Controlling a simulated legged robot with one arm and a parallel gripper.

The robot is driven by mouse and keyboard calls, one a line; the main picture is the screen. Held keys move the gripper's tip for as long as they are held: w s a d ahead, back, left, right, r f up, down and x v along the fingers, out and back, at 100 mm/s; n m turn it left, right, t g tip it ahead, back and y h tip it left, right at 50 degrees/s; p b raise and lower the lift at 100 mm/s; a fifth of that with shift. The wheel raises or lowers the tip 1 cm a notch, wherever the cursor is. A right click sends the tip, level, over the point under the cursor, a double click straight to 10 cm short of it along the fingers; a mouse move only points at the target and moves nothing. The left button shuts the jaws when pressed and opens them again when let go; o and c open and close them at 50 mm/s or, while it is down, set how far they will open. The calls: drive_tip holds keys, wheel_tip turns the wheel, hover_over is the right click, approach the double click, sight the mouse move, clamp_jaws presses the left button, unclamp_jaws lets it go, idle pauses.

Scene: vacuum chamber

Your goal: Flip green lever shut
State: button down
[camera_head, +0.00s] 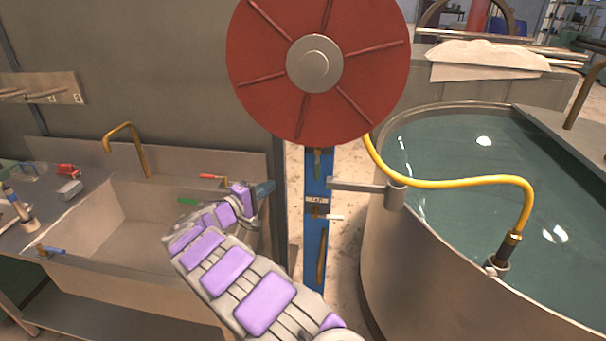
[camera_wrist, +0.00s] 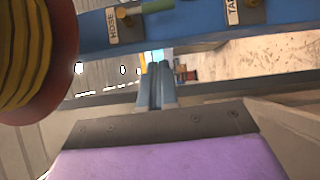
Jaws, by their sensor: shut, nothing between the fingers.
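A green lever (camera_head: 317,160) sits on the blue post (camera_head: 318,182), just below the red reel. In the wrist view, the green lever (camera_wrist: 157,6) shows at the top edge, extending from a brass fitting beside a "HOSE" label (camera_wrist: 111,25); its far end is cut off. My gripper (camera_head: 268,187) is left of the blue post, lower than the lever and apart from it in the head view. In the wrist view its fingers (camera_wrist: 157,85) are together and empty, pointing toward the post. A second green handle (camera_head: 187,201) shows at the sink.
The red reel (camera_head: 250,55) hangs above the post. A yellow hose (camera_head: 450,183) runs from it over the water tank (camera_head: 400,250) at right. A metal arm (camera_head: 355,186) juts from the tank toward the post. The sink (camera_head: 120,230) lies left.

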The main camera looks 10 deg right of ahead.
sight(318, 162)
drive_tip(key=shift+d, duration=0.15)
drive_tip(key=s+d+b+x, duration=0.1)
drive_tip(key=s+b+x, duration=0.1)
drive_tip(key=x, duration=1.1)
drive_tip(key=shift+d, duration=0.35)
drive_tip(key=shift+s+a, duration=0.1)
drive_tip(key=shift+s, duration=0.05)
